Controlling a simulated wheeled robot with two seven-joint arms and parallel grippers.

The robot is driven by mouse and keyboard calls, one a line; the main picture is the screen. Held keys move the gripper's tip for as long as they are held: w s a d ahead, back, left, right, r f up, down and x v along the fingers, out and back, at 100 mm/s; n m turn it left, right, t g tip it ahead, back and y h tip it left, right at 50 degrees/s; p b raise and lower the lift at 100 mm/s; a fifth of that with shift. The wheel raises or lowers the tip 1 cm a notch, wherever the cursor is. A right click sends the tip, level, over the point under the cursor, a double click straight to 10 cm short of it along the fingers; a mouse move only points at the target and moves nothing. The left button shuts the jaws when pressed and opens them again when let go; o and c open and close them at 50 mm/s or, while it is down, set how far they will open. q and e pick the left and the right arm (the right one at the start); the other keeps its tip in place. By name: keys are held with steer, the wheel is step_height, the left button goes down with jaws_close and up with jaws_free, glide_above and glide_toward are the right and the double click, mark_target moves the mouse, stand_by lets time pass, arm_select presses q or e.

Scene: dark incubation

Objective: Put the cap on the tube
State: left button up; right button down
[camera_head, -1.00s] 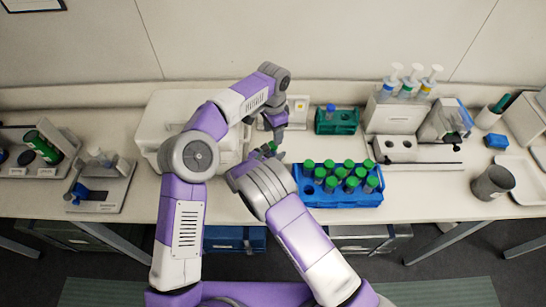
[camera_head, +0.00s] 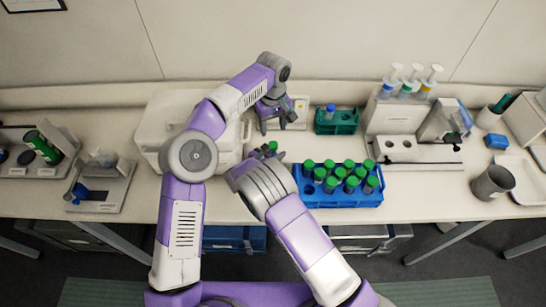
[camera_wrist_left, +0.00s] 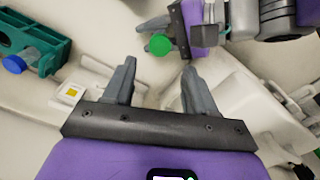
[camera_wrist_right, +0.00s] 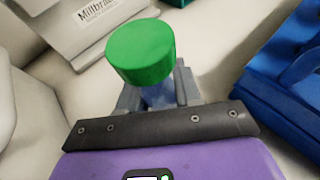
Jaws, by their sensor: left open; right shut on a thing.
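My right gripper (camera_head: 266,154) is shut on a clear tube (camera_wrist_right: 158,98), seen in the right wrist view. A green cap (camera_wrist_right: 142,52) sits on top of the tube; it looks slightly tilted there, and I cannot tell how tightly it is seated. The cap also shows in the head view (camera_head: 272,146) and the left wrist view (camera_wrist_left: 160,45). My left gripper (camera_head: 275,127) is open and empty, behind and above the cap, apart from it. In the left wrist view its two fingers (camera_wrist_left: 156,65) are spread with nothing between them.
A blue rack (camera_head: 340,199) with several green-capped tubes stands right of my right gripper. A green rack (camera_head: 338,127) with a blue-capped tube is behind it. A white machine (camera_head: 165,115) stands left. A grey cup (camera_head: 492,182) is at the far right.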

mark_target(273, 144)
arm_select(q)
steer(key=shift+f, duration=0.1)
steer(key=shift+f, duration=3.95)
jaws_close()
steer(key=m, duration=0.9)
steer(key=shift+m, duration=0.4)
steer(key=m, duration=0.3)
steer(key=shift+m, duration=0.3)
steer(key=m, duration=0.5)
steer(key=shift+o, duration=0.3)
jaws_free()
